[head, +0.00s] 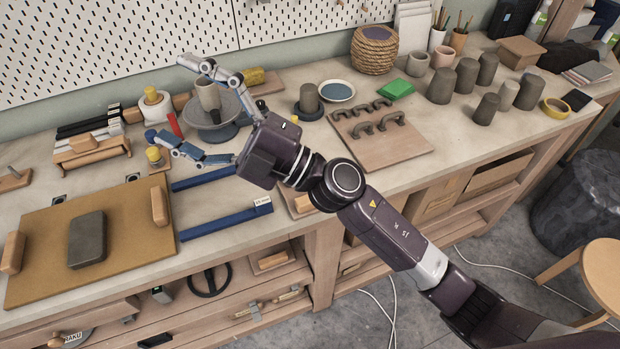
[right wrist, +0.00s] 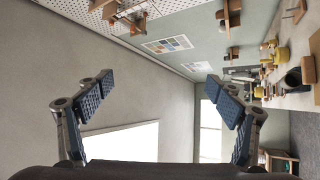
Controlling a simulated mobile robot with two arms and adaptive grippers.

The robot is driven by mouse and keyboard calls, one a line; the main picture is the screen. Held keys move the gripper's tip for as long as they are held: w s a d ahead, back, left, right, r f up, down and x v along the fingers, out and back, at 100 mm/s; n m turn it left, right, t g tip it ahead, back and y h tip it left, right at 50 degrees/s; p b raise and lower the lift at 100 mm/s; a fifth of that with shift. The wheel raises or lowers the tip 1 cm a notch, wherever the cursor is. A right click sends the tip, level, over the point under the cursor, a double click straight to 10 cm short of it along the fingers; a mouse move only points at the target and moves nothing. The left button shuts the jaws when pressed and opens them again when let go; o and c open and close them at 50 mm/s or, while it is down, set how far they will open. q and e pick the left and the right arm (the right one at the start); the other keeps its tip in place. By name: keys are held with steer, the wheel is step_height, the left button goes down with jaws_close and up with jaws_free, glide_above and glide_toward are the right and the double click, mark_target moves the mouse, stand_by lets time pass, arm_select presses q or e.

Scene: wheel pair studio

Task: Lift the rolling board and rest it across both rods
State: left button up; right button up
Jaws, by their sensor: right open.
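The rolling board (head: 118,222) is a flat tan board with a wooden handle at each side edge. It lies on the bench at the left in the head view. A dark grey block (head: 87,239) sits on it. Two blue rods lie right of the board, apart from each other: a far rod (head: 204,178) and a near rod (head: 225,220) with a white label. My right gripper (head: 168,98) is open and empty, above the back of the bench, beyond the rods and away from the board. Its open fingers also show in the right wrist view (right wrist: 160,95). My left gripper is out of view.
A grey banding wheel (head: 222,132) with a cup on it stands behind the right gripper's fingers. A wooden tool rack (head: 90,148) stands behind the board. A wooden board with dark handles (head: 400,150) and several grey cups are farther right. Bare bench shows around the rods.

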steer(key=s+a+f+n+g, duration=0.2)
steer(key=s+a+n+g, duration=0.2)
steer(key=n+g, duration=0.2)
steer(key=n+g+h, duration=0.2)
steer(key=n+h, duration=0.3)
steer(key=h, duration=1.7)
glide_above(310, 203)
steer(key=f, duration=2.2)
steer(key=shift+w, duration=0.3)
steer(key=shift+f+p, duration=0.3)
step_height(310, 203, down, 6)
steer(key=shift+r+p, duration=0.1)
steer(key=shift+p, duration=0.9)
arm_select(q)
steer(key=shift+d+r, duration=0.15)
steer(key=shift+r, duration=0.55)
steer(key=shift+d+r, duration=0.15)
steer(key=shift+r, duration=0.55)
arm_select(e)
steer(key=shift+f, duration=0.7)
